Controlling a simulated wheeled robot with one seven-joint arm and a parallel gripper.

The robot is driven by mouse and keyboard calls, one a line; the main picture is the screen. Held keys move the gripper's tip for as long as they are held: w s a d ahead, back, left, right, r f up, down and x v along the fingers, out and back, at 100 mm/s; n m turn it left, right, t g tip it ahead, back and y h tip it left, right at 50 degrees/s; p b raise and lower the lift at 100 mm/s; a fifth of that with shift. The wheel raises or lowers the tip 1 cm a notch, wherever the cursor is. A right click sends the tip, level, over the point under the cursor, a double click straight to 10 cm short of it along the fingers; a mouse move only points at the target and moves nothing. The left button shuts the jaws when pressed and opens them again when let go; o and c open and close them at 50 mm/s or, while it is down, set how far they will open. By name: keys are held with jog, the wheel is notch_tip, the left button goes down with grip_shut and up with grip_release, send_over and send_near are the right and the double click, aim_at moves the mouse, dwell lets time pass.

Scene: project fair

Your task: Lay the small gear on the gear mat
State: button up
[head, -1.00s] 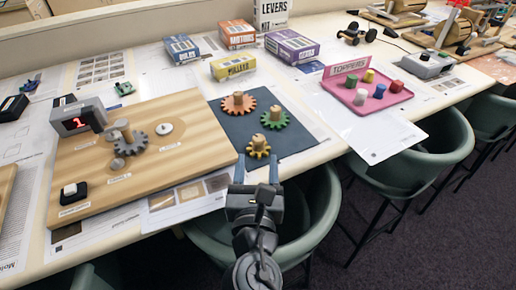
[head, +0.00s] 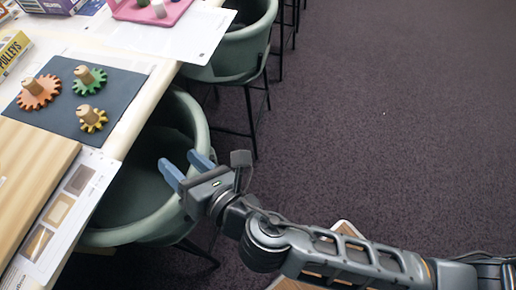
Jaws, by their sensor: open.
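The small yellow gear (head: 92,119) with a wooden peg handle lies on the dark blue gear mat (head: 112,87), near its front edge. A larger orange gear (head: 38,92) and a green gear (head: 90,80), each with a wooden peg, also lie on the mat, and the three are apart. My gripper (head: 180,165) is open and empty. It appears over the green chair beside the table, to the right of the mat and apart from the gears.
A green chair (head: 150,215) stands against the table edge below my gripper, and another (head: 238,50) stands farther back. The wooden board (head: 30,165) is at left. A pink tray (head: 170,15) is at the top. Dark carpet (head: 400,120) at right is clear.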

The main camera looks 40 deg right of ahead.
jog(key=s+d+f+m+g, duration=0.1)
jog(key=s+d+f+m, duration=0.2)
jog(key=s+d+m, duration=0.55)
jog(key=s+d+r+m+h, duration=0.1)
jog(key=s+d+r+m, duration=0.3)
jog(key=s+m, duration=0.5)
jog(key=s+d+r+m+h, duration=0.1)
jog(key=s+d+r+m, duration=0.4)
jog(key=m, duration=0.8)
jog(key=s+r, duration=0.2)
jog(key=s, duration=0.2)
jog(key=shift+s+m, duration=0.15)
jog(key=shift+m, duration=0.2)
